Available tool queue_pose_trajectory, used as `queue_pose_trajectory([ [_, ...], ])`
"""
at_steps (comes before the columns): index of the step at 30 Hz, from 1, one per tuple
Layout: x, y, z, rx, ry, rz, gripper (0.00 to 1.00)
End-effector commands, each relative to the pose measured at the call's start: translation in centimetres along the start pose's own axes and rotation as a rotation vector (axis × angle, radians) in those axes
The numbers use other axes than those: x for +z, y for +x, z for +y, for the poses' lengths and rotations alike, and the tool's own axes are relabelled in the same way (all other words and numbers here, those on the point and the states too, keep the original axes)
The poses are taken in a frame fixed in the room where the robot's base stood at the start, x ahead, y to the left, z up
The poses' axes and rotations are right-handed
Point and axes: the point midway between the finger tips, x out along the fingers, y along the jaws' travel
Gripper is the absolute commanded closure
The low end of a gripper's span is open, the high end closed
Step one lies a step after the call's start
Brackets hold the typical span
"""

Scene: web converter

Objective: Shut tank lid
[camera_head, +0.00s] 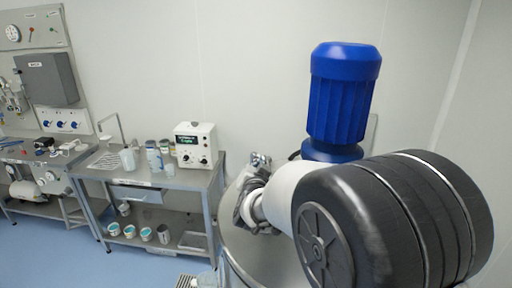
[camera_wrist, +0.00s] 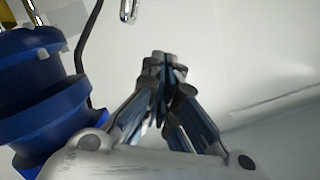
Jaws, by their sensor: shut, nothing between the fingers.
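The tank (camera_head: 236,250) is a round, pale steel vessel low in the middle of the head view, largely hidden behind my arm. A blue ribbed motor (camera_head: 343,95) stands upright over it, and its blue lower housing (camera_wrist: 40,95) fills the left of the wrist view. My gripper (camera_head: 258,160) is over the tank, left of the motor. In the wrist view its fingers (camera_wrist: 165,62) are together and empty, in front of a smooth pale surface. A thin grey edge (camera_head: 373,130) shows behind the motor; I cannot tell whether it is the lid. The lid's position is unclear.
A steel bench (camera_head: 205,181) left of the tank carries a white instrument (camera_head: 196,146), cups and jars. Another bench (camera_head: 30,150) with a grey wall box (camera_head: 47,79) above stands farther left. Blue floor (camera_head: 45,255) is open at lower left.

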Motion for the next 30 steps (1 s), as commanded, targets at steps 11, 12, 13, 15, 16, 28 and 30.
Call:
queue_pose_trajectory([
  [11,0.1,3.5,0.5,0.005,-0.006,-0.048,1.00],
  [12,0.1,4.4,0.5,0.005,-0.007,-0.047,1.00],
  [13,0.2,5.1,0.6,0.005,-0.007,-0.047,1.00],
  [15,0.2,6.6,0.5,0.005,-0.006,-0.046,1.00],
  [16,0.2,7.3,0.5,0.005,-0.006,-0.047,1.00],
  [28,3.8,10.4,0.5,0.003,-0.007,-0.046,1.00],
  [30,4.1,10.4,0.5,0.003,-0.007,-0.045,1.00],
])
